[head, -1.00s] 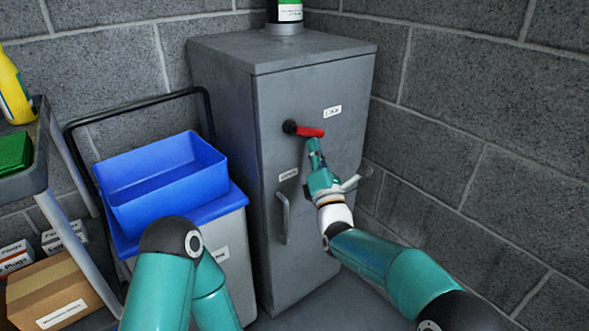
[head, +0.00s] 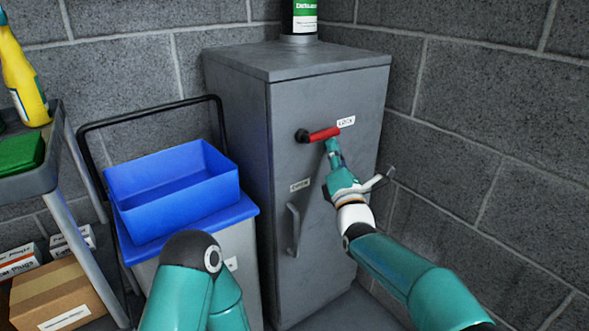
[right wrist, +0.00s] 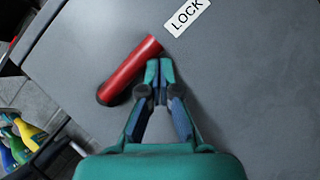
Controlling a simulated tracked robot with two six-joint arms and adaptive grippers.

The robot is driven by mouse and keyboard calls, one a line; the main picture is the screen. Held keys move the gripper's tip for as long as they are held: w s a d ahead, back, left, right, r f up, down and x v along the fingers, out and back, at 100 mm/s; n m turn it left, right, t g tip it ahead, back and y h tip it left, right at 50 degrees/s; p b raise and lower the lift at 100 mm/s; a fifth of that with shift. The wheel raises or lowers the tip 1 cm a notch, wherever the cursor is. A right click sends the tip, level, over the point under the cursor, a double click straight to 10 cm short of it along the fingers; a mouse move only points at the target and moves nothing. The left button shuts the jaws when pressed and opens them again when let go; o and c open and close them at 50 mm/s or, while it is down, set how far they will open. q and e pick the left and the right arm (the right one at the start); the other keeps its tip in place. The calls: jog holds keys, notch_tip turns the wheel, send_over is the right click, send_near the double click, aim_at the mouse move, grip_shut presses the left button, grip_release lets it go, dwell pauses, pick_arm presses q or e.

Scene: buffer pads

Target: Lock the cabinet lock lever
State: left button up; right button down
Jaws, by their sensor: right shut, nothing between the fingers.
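The lock lever (head: 324,134) is a red handle on a black pivot on the grey cabinet's front (head: 335,220). It points right and slightly up, its free end just below and left of the LOCK label (head: 346,121). In the right wrist view the lever (right wrist: 130,70) slants up toward the LOCK label (right wrist: 188,15). My right gripper (head: 331,145) is shut and empty, its tips at the lower side of the lever's free end. The tips (right wrist: 160,68) look close against the handle; contact is not certain. My left gripper is out of view.
A second label (head: 300,185), too blurred to read surely, and a door handle (head: 293,230) are lower on the cabinet. A blue bin (head: 170,190) stands left of it, with a shelf cart (head: 45,180) beyond. Block walls close in behind and right.

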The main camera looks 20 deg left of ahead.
jog(key=s+d+f+b, duration=0.3)
jog(key=s+d+f, duration=0.1)
jog(key=d+f, duration=0.3)
jog(key=shift+s+d+f, duration=0.4)
jog(key=shift+f, duration=0.9)
